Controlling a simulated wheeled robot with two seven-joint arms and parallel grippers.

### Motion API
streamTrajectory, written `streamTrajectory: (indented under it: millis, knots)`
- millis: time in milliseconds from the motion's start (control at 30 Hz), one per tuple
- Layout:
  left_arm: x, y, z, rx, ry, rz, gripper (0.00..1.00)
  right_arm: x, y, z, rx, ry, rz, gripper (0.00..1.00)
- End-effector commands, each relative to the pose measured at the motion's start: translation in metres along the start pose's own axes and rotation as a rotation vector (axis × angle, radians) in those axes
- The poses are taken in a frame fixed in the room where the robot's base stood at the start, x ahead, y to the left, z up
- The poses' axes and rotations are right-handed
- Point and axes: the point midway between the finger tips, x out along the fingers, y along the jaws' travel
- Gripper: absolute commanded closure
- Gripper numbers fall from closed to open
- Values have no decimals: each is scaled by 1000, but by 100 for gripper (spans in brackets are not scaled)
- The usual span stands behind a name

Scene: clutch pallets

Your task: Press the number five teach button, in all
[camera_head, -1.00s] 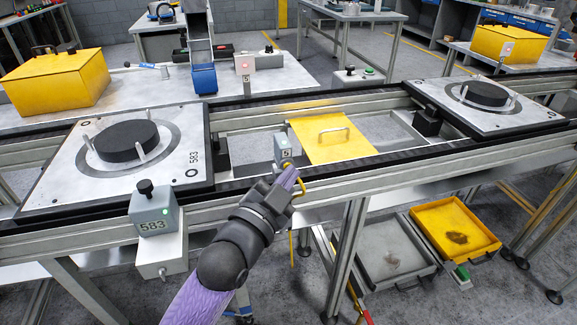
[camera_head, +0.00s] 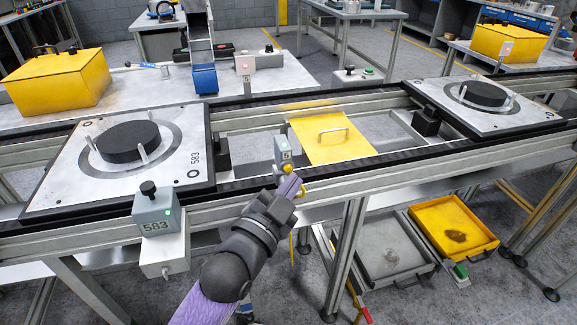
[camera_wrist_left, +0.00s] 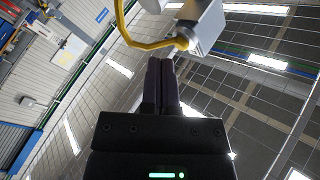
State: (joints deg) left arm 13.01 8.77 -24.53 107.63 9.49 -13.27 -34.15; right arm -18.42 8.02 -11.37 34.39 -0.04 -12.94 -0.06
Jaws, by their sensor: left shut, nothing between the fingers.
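A small grey box marked 5 (camera_head: 283,148) stands on the near conveyor rail, left of the yellow plate. Its underside and yellow cable also show in the left wrist view, where the grey box (camera_wrist_left: 205,25) is at the top. My left gripper (camera_head: 292,183) is shut and empty, just below and in front of this box. In the left wrist view its fingers (camera_wrist_left: 161,62) point up, with a gap between the tips and the box. The teach button itself is not clear in either view. My right gripper is out of view.
A grey box marked 583 (camera_head: 157,212) with a black knob stands at the left on the near rail. Two pallets with black discs (camera_head: 128,142) (camera_head: 483,94) lie on the conveyor. A yellow plate (camera_head: 330,150) with a handle lies between them. Trays (camera_head: 455,215) stand below.

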Motion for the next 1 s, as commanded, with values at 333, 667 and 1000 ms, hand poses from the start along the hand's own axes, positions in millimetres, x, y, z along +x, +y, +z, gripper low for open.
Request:
streamTrajectory:
  millis: [333, 667, 1000]
  knots:
    - [-17, 11, -15, -2, -1, 1, 100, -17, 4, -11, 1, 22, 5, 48]
    - [-35, 25, -26, -2, 0, 0, 100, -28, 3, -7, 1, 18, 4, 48]
    - [-35, 26, -25, 0, 0, 0, 100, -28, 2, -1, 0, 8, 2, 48]
